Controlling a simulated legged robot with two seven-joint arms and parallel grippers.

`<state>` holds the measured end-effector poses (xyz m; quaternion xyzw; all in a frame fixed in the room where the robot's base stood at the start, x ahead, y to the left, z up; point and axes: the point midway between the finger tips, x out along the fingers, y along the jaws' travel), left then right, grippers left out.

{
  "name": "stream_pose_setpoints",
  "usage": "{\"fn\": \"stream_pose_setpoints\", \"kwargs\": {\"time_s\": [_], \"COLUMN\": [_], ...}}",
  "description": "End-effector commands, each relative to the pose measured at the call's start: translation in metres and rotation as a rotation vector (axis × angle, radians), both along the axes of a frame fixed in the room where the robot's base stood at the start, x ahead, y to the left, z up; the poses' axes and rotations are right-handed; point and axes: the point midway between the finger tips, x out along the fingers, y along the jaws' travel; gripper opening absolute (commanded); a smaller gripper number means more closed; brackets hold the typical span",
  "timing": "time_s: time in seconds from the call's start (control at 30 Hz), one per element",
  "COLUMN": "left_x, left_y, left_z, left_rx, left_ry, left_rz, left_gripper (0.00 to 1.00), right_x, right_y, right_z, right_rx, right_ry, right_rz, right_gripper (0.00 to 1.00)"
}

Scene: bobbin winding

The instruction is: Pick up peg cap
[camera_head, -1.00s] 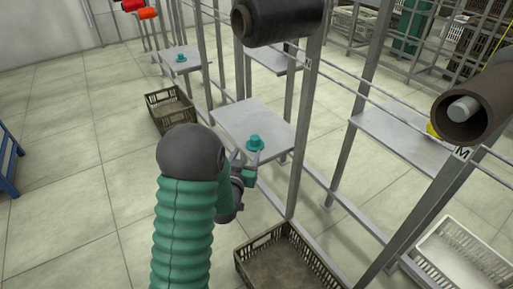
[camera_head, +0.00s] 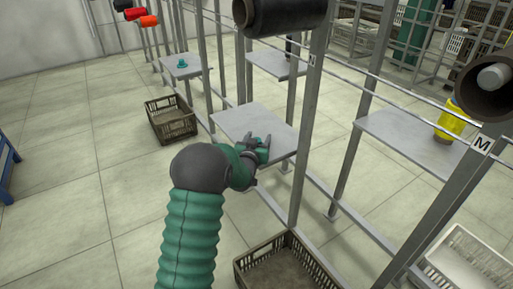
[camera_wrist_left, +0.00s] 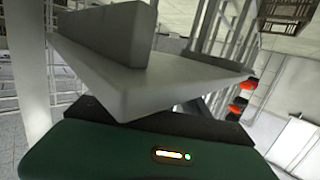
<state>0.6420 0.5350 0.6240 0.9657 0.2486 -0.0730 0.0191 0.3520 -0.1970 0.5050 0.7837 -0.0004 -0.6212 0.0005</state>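My left gripper (camera_head: 256,143) is at the front right part of the near grey shelf (camera_head: 232,117). The teal peg cap that stood on this shelf earlier is not visible now; the gripper covers that spot. I cannot tell whether the fingers are shut on it. Another teal peg cap (camera_head: 182,63) stands on the far shelf (camera_head: 190,72). The left wrist view shows the dark green gripper body (camera_wrist_left: 150,150) and large grey surfaces close ahead, with no cap visible. My right gripper is not in view.
Metal rack posts (camera_head: 308,130) stand just right of the gripper. A black bobbin (camera_head: 280,18) hangs above. A brown crate (camera_head: 172,122) and another crate (camera_head: 245,272) are on the floor.

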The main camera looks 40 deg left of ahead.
Motion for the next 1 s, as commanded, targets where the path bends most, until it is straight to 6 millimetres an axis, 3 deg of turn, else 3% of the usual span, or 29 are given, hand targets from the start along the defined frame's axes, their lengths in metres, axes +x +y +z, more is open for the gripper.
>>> {"fn": "stream_pose_setpoints", "kwargs": {"time_s": [0.03,0.4,0.73,1.0], "left_x": [0.0,0.0,0.0,0.0], "left_y": [0.0,0.0,0.0,0.0], "left_z": [0.0,0.0,0.002,0.034], "left_rx": [0.0,0.0,0.0,0.0], "left_ry": [0.0,0.001,0.0,-0.001], "left_rz": [0.0,0.0,0.0,-0.001], "left_gripper": [0.47,0.0,0.0,0.0], "right_x": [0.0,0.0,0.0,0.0], "right_y": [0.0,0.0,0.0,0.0], "right_z": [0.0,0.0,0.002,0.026], "right_rx": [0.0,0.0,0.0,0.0], "right_ry": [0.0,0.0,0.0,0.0], "right_rz": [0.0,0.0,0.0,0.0], "right_gripper": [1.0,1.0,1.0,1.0]}}
